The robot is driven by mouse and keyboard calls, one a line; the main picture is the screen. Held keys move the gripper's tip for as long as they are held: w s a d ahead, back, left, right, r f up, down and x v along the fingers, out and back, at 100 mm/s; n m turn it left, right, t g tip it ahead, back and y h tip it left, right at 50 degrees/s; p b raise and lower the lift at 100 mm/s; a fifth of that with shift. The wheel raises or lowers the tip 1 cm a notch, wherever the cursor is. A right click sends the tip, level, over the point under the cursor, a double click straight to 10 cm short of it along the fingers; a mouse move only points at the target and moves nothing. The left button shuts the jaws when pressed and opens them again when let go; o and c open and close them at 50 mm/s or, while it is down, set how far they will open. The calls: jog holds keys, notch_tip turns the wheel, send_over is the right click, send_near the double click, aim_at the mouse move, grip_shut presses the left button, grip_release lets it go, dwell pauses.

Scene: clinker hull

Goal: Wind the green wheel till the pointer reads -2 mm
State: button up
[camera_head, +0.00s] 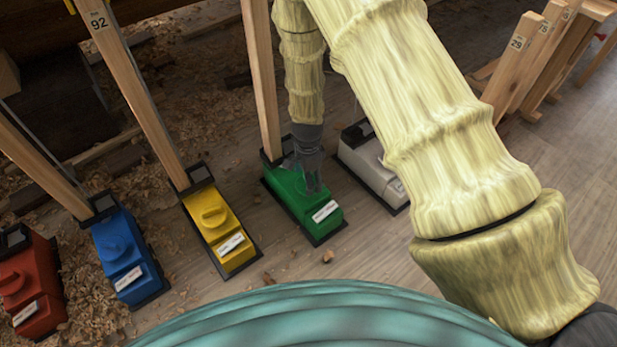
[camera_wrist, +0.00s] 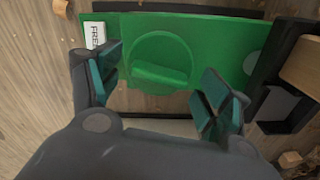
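The green jack unit (camera_head: 290,205) stands on the floor at the foot of a wooden post. Its green wheel (camera_wrist: 160,58), a round disc with a raised bar grip across it, shows in the wrist view. My gripper (camera_head: 314,183) points down over this unit and hides most of the wheel in the head view. In the wrist view my gripper (camera_wrist: 160,82) is open, its teal-padded fingers well apart on either side of the bar. I cannot tell whether they touch the wheel. No pointer or millimetre scale can be made out. A white label (camera_wrist: 96,35) is partly hidden.
Yellow (camera_head: 232,250), blue (camera_head: 118,245) and red (camera_head: 38,290) units stand to the left, a white unit (camera_head: 372,172) close on the right. Slanting wooden posts (camera_head: 262,80) rise from several units. Wood shavings litter the floor; it is clearer at right.

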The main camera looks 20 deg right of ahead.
jog(key=c, duration=0.9)
jog(key=shift+o, duration=0.2)
jog(key=shift+r+n+p, duration=0.25)
jog(key=shift+n+p, duration=0.15)
jog(key=shift+p, duration=0.5)
jog(key=n+p, duration=0.1)
jog(key=p, duration=0.2)
jog(key=shift+r+n, duration=0.15)
jog(key=shift+n, duration=0.25)
jog(key=n+p, duration=0.3)
jog(key=p, duration=0.2)
jog(key=n+p, duration=0.3)
jog(key=n, duration=0.1)
jog(key=shift+w+f+n+p, duration=0.1)
jog(key=shift+f+n+p, duration=0.05)
jog(key=shift+n+p, duration=0.85)
jog(key=shift+f+n+p, duration=0.15)
jog(key=shift+n+p, duration=0.55)
jog(key=shift+n, duration=0.5)
